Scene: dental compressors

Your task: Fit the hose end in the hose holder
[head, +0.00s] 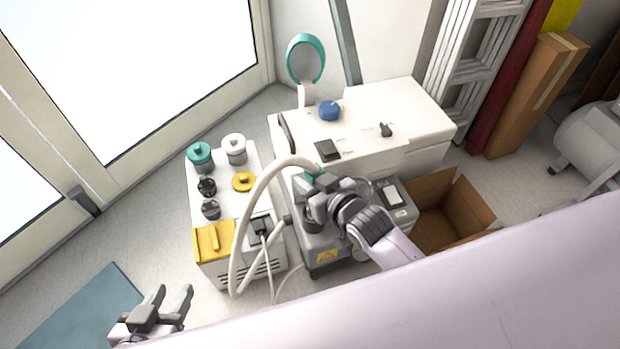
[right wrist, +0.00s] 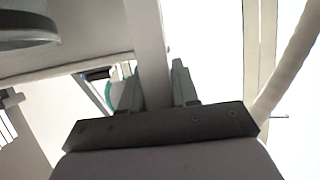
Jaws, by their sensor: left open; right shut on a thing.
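A thick cream hose (head: 254,200) arcs up from beside the yellow-topped unit to my right gripper (head: 318,180). In the right wrist view, a pale bar (right wrist: 150,55) stands between my right fingers (right wrist: 158,85), and a cream hose (right wrist: 290,65) passes at the right. A teal ring on a white stem (head: 305,60), apparently the hose holder, stands upright at the back of the white cabinet, apart from the hose end. My left gripper (head: 172,294) is open and empty at the lower left.
The white cabinet (head: 400,110) carries a blue knob (head: 330,110) and a black lever. The unit at left (head: 215,240) has several caps on top. A grey machine (head: 325,255) stands below my right gripper, with an open cardboard box (head: 440,215) to its right.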

